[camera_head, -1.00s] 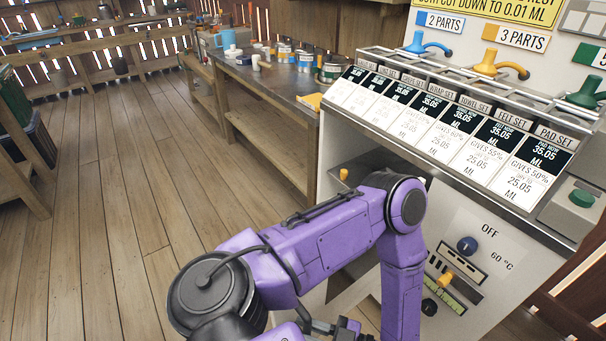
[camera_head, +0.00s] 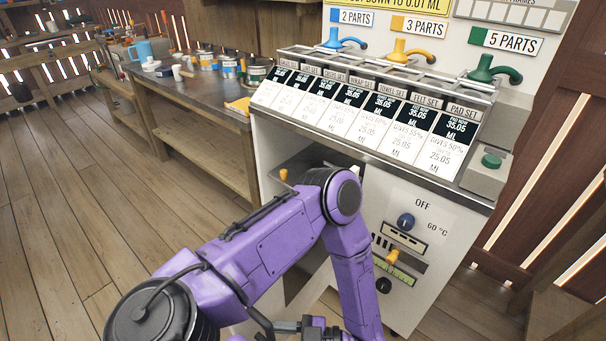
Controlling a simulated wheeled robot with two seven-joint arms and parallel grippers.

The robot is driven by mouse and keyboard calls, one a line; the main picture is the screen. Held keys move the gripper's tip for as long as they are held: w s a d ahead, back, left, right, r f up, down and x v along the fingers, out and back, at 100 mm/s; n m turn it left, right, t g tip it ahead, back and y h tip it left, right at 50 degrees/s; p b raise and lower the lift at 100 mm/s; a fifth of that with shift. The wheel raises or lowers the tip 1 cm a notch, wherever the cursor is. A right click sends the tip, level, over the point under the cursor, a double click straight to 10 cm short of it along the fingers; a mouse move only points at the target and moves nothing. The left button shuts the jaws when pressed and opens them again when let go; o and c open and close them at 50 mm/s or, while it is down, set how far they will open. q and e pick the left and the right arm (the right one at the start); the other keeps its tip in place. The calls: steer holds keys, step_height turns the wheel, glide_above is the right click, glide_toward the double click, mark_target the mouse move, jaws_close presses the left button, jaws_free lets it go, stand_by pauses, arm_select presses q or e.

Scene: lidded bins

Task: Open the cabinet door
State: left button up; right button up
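The cabinet is a white machine (camera_head: 405,185) with a sloped row of labelled panels on top. Its front right face carries a blue knob, an orange lever and an "OFF" label. Left of this face is a dark opening (camera_head: 312,158), partly hidden by my purple arm. A small orange knob (camera_head: 283,175) shows at its left side. A pale panel edge shows low behind the arm; I cannot tell whether it is the door or how far it stands open. The arm comes from the lower left, bends in front of the cabinet and runs down out of frame. No gripper fingertips show.
A workbench (camera_head: 200,92) with cans and a blue mug (camera_head: 141,52) stands left of the cabinet. Coloured taps line the cabinet's back. The wooden floor (camera_head: 90,200) on the left is clear. A slatted wooden wall (camera_head: 560,150) is close on the right.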

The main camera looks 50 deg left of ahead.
arm_select(q)
steer(key=b+v, duration=0.1)
steer(key=v, duration=0.8)
steer(key=shift+w+d, duration=0.3)
